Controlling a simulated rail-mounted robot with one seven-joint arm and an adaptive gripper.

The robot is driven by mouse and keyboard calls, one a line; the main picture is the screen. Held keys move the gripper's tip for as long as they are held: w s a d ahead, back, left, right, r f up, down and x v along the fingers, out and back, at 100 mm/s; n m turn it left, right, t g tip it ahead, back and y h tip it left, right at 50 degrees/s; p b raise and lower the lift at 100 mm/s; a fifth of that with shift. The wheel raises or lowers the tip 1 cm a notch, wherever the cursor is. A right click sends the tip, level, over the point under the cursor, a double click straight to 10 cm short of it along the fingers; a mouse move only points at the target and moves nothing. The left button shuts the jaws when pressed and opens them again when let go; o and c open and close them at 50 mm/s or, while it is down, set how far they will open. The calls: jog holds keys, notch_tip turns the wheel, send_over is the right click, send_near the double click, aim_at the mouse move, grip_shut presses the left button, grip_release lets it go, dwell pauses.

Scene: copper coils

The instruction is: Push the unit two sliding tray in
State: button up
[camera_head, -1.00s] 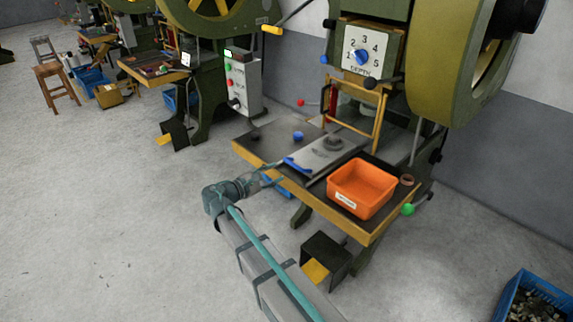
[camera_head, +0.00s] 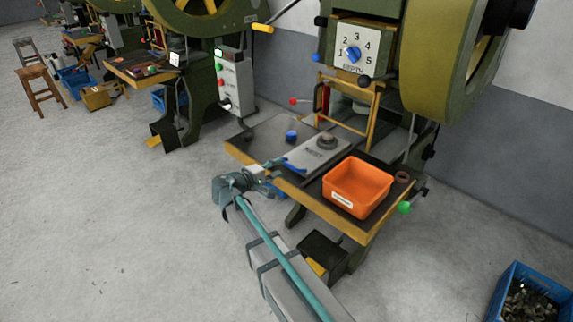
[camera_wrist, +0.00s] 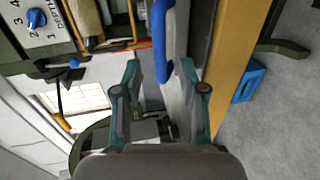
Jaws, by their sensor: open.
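The sliding tray (camera_head: 311,152), a grey plate marked NEST, lies on the press table and carries a round dark grey piece (camera_head: 327,141). Its blue handle (camera_head: 293,165) is at the front end, near the table's front edge. My gripper (camera_head: 268,169) is at that edge, close to the handle. In the wrist view my gripper (camera_wrist: 161,72) is open, and the blue handle (camera_wrist: 160,42) lies just ahead of and between the fingertips. I cannot tell whether they touch. I cannot read a unit number on this press.
An orange bin (camera_head: 358,187) stands right of the tray, with a small copper-brown ring (camera_head: 402,177) beside it. A blue knob (camera_head: 291,136) is left of the tray. A yellow guard frame (camera_head: 372,115) rises behind. A pedal box (camera_head: 324,255) is on the floor below.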

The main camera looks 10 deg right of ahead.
aim_at(286, 164)
jog(key=shift+x, duration=2.7)
grip_shut()
